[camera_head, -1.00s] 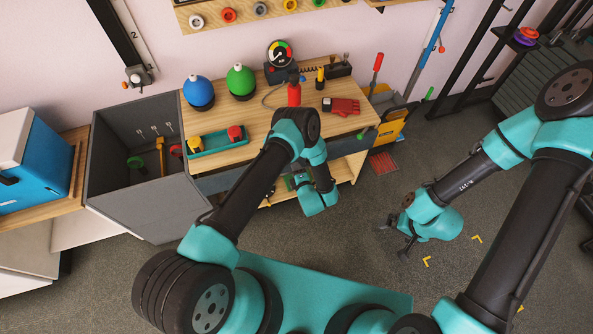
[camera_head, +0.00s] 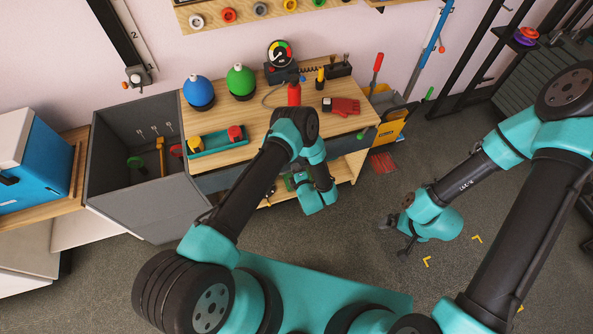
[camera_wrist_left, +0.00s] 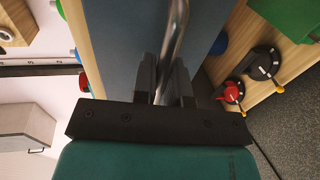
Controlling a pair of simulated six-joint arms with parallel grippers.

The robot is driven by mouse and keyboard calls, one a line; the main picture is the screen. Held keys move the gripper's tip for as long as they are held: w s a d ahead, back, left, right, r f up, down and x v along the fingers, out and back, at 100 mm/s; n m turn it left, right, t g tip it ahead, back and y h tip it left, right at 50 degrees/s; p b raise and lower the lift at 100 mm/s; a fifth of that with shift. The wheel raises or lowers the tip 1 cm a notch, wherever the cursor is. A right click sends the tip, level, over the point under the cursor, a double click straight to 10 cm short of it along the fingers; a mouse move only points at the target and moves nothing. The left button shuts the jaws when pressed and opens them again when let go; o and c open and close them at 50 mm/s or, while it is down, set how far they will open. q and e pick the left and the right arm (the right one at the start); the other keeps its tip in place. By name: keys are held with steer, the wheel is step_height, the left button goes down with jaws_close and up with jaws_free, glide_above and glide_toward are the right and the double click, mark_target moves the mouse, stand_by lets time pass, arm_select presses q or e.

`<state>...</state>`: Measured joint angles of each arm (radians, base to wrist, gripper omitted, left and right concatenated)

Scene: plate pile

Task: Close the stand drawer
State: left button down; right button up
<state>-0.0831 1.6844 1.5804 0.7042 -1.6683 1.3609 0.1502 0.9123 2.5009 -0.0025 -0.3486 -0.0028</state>
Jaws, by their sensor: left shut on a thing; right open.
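The wooden stand (camera_head: 262,128) is against the wall in the head view. Its blue-grey drawer front (camera_head: 220,179) shows below the top, partly hidden by my left arm. In the left wrist view the drawer front (camera_wrist_left: 120,50) fills the upper middle, with a metal bar handle (camera_wrist_left: 178,30) across it. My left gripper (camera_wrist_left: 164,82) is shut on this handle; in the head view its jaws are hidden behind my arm. How far the drawer is out is hard to tell. My right gripper (camera_head: 394,238) is open and empty, over the floor right of the stand.
A grey open bin (camera_head: 140,205) stands close on the left. The floor (camera_head: 345,265) in front is clear.

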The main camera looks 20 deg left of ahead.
arm_select(q)
steer(key=shift+r+x, duration=0.15)
steer(key=shift+x, duration=0.7)
steer(key=shift+r+x, duration=0.2)
steer(key=shift+x, duration=0.65)
steer(key=c, duration=1.2)
jaws_free()
steer(key=v, duration=1.7)
steer(key=shift+s, duration=0.25)
